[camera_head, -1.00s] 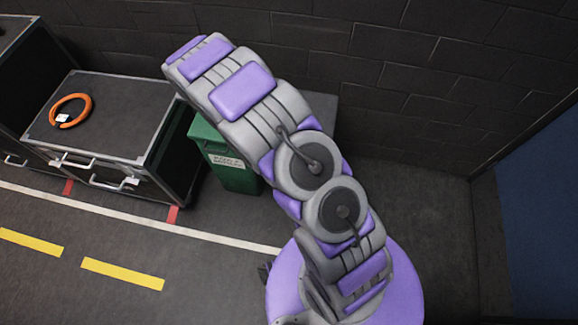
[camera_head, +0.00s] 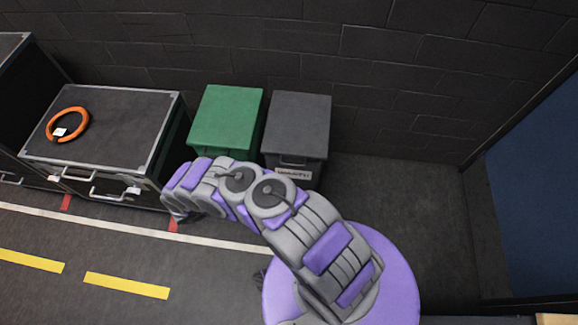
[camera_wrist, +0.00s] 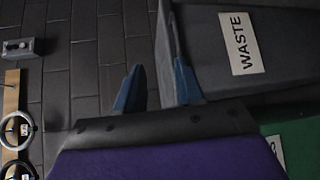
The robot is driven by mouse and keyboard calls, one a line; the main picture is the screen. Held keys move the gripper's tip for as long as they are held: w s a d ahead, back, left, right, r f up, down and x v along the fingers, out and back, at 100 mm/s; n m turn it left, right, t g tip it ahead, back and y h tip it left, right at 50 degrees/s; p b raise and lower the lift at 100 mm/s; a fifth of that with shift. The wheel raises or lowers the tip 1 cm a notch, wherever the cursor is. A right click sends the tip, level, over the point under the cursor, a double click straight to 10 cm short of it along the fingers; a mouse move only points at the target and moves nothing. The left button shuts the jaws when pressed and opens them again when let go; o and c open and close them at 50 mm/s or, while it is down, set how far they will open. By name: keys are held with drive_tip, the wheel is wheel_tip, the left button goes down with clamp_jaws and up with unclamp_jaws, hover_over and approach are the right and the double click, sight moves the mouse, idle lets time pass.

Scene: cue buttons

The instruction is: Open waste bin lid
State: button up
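The waste bin (camera_head: 296,116) is dark grey and stands against the wall, its flat lid (camera_head: 297,106) shut. In the wrist view the bin (camera_wrist: 200,50) lies sideways at the upper right, with a white WASTE label (camera_wrist: 241,43). My gripper (camera_wrist: 158,65) shows there with two blue fingers apart and nothing between them. The right finger overlaps the bin near its lid-side edge; I cannot tell whether it touches. In the head view my bent arm crosses in front of the bins, and I cannot clearly make out the fingers.
A green bin (camera_head: 226,118) stands just left of the waste bin. A black case (camera_head: 105,130) with an orange ring (camera_head: 68,124) stands farther left. Floor right of the waste bin is clear. Ring-shaped items (camera_wrist: 17,130) on a wooden board show left in the wrist view.

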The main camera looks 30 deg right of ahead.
sight(293, 165)
wheel_tip(293, 165, down, 3)
drive_tip(key=s+a, duration=0.2)
drive_tip(key=shift+n+t, duration=0.3)
drive_tip(key=shift+t, duration=0.3)
drive_tip(key=b+x, duration=0.3)
drive_tip(key=x, duration=1.4)
drive_tip(key=shift+w+d+f, duration=0.1)
drive_tip(key=shift+d+f, duration=0.1)
drive_tip(key=shift+d, duration=0.1)
drive_tip(key=shift+c, duration=0.2)
clamp_jaws()
